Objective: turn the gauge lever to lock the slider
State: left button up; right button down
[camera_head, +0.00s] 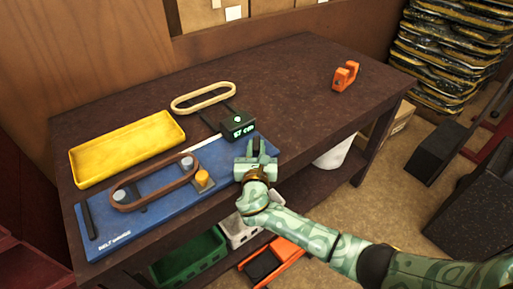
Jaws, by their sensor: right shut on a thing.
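The gauge (239,125) is a black box with a green lit display, at the right end of the blue board (150,217) on the table. A pale rail (204,142) runs left from it. My right gripper (256,147) is just in front of the gauge, at the board's right end, with its fingers pointing towards the back. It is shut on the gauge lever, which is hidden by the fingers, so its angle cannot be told. A brown belt (152,198) runs around two grey pulleys on the board, beside a yellow knob (202,178). My left gripper is not in view.
A yellow tray (128,149) and a cream belt loop (203,97) lie behind the board. An orange tape dispenser (345,76) stands at the back right. The table's right half is mostly clear. Bins, including a green one (190,259), sit below the front edge.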

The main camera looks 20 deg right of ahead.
jog(key=c, duration=1.3)
grip_release()
jog(key=p+v, duration=0.3)
jog(key=v, duration=1.3)
jog(key=shift+s, duration=0.15)
